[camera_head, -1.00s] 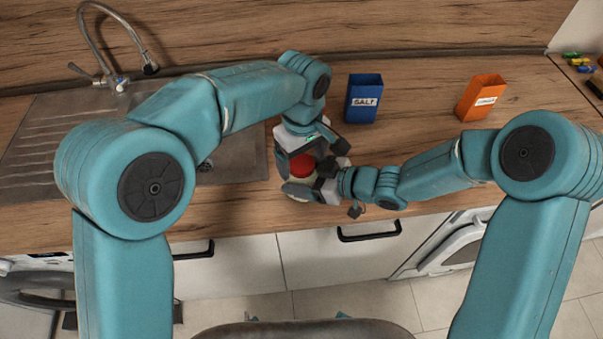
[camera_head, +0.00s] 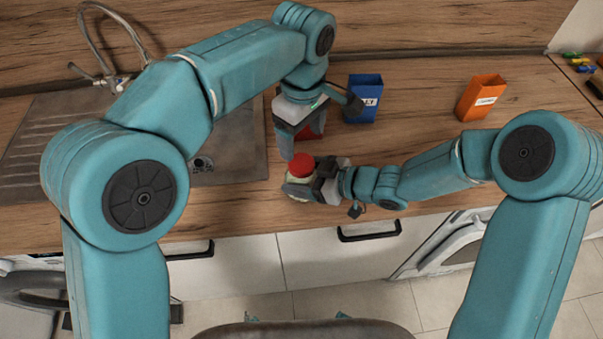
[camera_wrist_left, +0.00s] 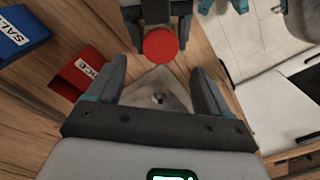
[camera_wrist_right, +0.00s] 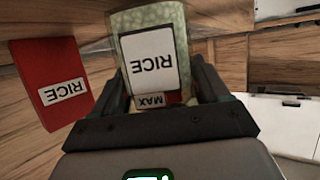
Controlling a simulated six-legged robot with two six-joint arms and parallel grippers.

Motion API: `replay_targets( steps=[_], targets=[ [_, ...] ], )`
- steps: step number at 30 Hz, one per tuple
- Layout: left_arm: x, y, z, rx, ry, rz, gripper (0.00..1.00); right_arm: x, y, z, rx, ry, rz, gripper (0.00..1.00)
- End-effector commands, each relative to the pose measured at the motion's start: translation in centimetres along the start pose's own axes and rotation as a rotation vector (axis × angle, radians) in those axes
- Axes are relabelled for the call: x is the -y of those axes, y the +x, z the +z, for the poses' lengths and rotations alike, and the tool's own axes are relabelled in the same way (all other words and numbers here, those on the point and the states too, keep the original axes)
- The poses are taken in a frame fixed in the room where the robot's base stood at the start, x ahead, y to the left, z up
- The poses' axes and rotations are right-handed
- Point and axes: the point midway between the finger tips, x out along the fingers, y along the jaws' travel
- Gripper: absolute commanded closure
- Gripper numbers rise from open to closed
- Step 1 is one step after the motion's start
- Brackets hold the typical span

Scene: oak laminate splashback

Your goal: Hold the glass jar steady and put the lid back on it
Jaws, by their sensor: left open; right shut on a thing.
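The glass jar (camera_wrist_right: 150,22) is pale with grainy contents, and its label reads RICE. My right gripper (camera_head: 312,185) is shut around its side, low over the front of the counter; its fingers also show in the right wrist view (camera_wrist_right: 160,92). The round red lid (camera_head: 302,165) sits on top of the jar; it also shows in the left wrist view (camera_wrist_left: 160,46). I cannot tell how tightly it fits. My left gripper (camera_head: 296,140) is open and empty, above and behind the lid and apart from it. Its spread fingers show in the left wrist view (camera_wrist_left: 160,88).
A red RICE box (camera_wrist_right: 52,82) stands behind the jar, partly hidden by my left gripper in the head view. A blue salt box (camera_head: 364,98) and an orange box (camera_head: 481,97) stand farther right. The sink (camera_head: 232,150) lies to the left. The counter's right part is fairly clear.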

Motion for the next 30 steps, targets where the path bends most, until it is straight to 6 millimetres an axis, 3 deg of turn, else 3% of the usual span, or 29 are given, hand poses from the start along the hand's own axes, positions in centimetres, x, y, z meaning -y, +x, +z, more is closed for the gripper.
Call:
replay_targets(
  steps=[13, 24, 30],
  targets=[
    [0.0, 0.0, 0.0, 0.0, -0.046, -0.001, 0.2, 0.0, 0.0, -0.1, -0.002, -0.001, 0.0, 1.0],
    [0.1, 5.5, 0.0, 0.001, -0.045, -0.004, 0.2, 0.0, 0.0, -0.1, -0.002, -0.001, 0.0, 1.0],
    [0.0, 7.2, 0.0, 0.0, -0.046, -0.001, 0.2, 0.0, 0.0, -0.1, -0.002, -0.001, 0.0, 1.0]
  ],
)
